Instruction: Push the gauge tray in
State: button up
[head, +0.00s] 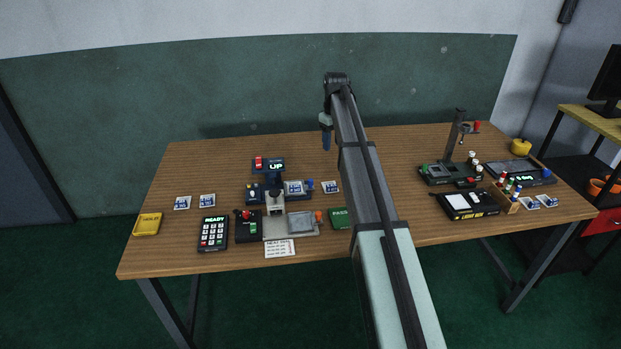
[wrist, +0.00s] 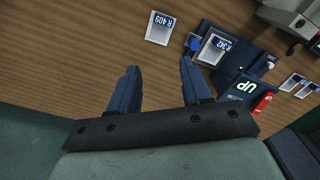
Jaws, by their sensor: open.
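A dark blue unit with a lit "UP" display (head: 276,166) stands left of centre on the table; its display also shows in the wrist view (wrist: 245,87). A dark tray with a blue knob (head: 310,183) lies at its front right and carries a card, R 342 (wrist: 213,50). It looks like the gauge tray, though no label names it. A grey plate (head: 302,223) with an orange knob lies nearer the front. My gripper (head: 326,147) hangs above the table, right of and behind the unit. Its blue fingers (wrist: 160,66) are apart and empty.
A loose card, R 409 (wrist: 160,28), lies right of the tray in the head view. A keypad (head: 213,233) reading READY and a red-knobbed box (head: 248,226) stand at the front left. A stand (head: 452,150) and light box (head: 467,205) are at the right. The table behind is clear.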

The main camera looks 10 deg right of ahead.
aim_at(310, 180)
jog(key=a+f+n, duration=0.1)
jog(key=a+n, duration=0.2)
jog(key=a, duration=0.5)
notch_tip(310, 180, down, 14)
jog(key=shift+s+d+r, duration=0.15)
grip_shut()
dwell(0.5)
